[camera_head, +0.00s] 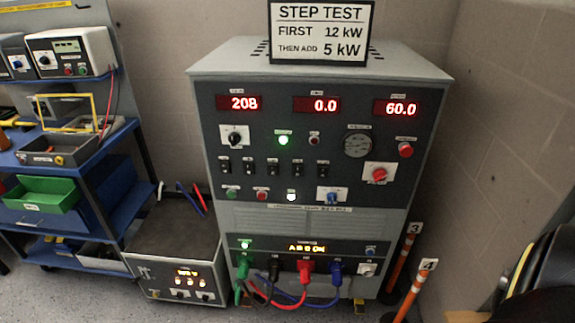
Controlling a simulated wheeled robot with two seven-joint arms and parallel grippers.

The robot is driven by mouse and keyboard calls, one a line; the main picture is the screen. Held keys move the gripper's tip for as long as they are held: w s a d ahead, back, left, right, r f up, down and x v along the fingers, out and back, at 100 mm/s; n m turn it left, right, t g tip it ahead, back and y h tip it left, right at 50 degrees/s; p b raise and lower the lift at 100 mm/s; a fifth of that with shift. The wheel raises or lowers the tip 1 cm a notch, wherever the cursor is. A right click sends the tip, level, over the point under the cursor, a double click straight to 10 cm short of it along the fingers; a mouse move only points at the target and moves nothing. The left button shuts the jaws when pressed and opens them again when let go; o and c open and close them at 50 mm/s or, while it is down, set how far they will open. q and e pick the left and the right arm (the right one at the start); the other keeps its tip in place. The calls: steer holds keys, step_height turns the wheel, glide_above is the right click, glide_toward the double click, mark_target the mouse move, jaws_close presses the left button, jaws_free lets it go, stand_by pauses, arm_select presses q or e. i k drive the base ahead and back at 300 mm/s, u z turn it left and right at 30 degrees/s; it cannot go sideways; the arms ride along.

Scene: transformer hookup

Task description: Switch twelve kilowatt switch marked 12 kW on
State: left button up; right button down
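A grey load bank cabinet (318,218) stands in the middle against the wall. A row of small black toggle switches (273,167) crosses its dark upper panel. Their labels are too small to read, so I cannot tell which is marked 12 kW or how each lever is set. Red displays above read 208 (240,103), 0.0 (317,104) and 60.0 (397,108). A green lamp (283,140) is lit above the row, and a white lamp (291,197) is lit below it. A sign (321,31) on top reads "STEP TEST FIRST 12 kW THEN ADD 5 kW". Neither gripper is in view.
Green, black, red and blue plugs (305,270) with cables hang at the cabinet's lower front. A grey box (177,257) stands on the floor to its left, beside a blue shelf cart (83,168). Orange-and-white posts (404,260) stand at right. A dark curved object fills the lower right corner.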

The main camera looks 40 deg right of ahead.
mark_target(322, 170)
steer(key=z, duration=0.35)
steer(key=i, duration=0.9)
steer(key=z, duration=0.6)
